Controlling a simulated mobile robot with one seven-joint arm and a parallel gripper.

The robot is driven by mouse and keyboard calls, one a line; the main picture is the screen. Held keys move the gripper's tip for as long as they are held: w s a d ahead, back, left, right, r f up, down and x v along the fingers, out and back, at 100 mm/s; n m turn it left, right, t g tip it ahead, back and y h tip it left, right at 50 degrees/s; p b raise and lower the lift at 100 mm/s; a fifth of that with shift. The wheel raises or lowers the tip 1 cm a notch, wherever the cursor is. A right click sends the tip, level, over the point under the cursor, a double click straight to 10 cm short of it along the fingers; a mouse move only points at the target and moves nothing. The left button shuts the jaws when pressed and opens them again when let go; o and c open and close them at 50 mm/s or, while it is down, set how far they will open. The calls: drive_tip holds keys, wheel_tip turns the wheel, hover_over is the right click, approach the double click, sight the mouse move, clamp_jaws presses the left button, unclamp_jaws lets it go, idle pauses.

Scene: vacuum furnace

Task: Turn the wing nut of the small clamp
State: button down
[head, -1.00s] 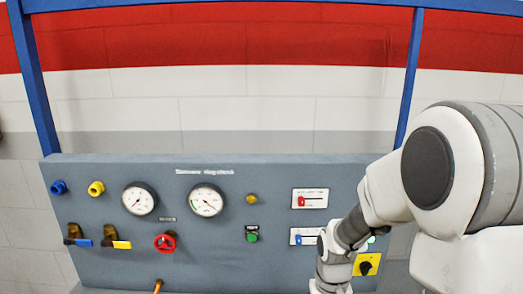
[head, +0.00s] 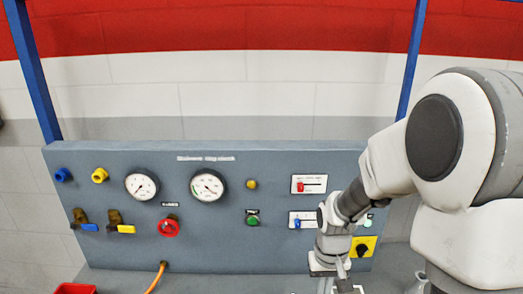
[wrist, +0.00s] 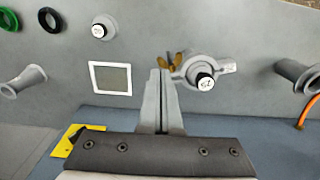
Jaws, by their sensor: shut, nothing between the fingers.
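In the wrist view, a brass wing nut (wrist: 174,60) stands at the left side of a small grey clamp (wrist: 226,67). The clamp sits around a round fitting with a black-rimmed, white-labelled cap (wrist: 204,81). My gripper (wrist: 160,76) is shut and empty, its two fingers side by side. In the picture its tips lie just below and left of the wing nut; I cannot tell whether they touch it. In the head view my gripper (head: 342,288) is at the bottom edge, partly cut off, and the clamp cannot be made out.
Grey flanged pipe stubs stand left (wrist: 24,80) and right (wrist: 296,74) of the clamp. A white-framed square (wrist: 110,78), a labelled cap (wrist: 103,28) and a green ring (wrist: 9,19) lie nearby. The gauge panel (head: 120,240) rises behind; an orange hose (head: 156,278) leaves it.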

drive_tip(key=shift+r+p, duration=1.35)
drive_tip(key=shift+r, duration=0.75)
drive_tip(key=s+r+t, duration=0.2)
drive_tip(key=s+r, duration=0.5)
drive_tip(key=r, duration=0.2)
drive_tip(key=s+r+t, duration=0.3)
drive_tip(key=s+r, duration=0.4)
drive_tip(key=r, duration=0.3)
drive_tip(key=shift+r+t, duration=0.15)
drive_tip(key=shift+t, duration=0.15)
drive_tip(key=shift+w, duration=0.1)
